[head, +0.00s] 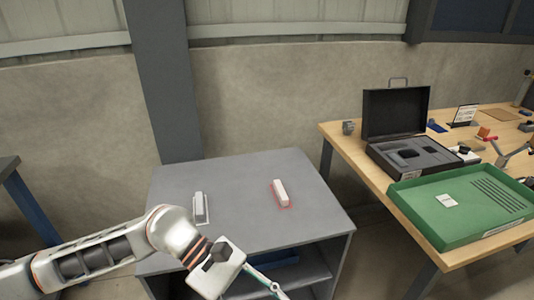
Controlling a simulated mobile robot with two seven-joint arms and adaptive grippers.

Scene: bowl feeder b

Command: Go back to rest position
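My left arm comes in from the left and reaches across the front of the grey cabinet (250,220). My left gripper (270,286) is at the bottom edge of the head view, in front of the cabinet, and is partly cut off. Its fingertips do not show clearly, so I cannot tell whether it is open or shut. No object shows in it. My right arm and gripper are not in view.
On the cabinet top lie a white block in a red outline (281,192) and a grey piece in a white outline (200,207). At right, a wooden workbench (350,159) carries an open black case (396,116) and a green tray (436,228).

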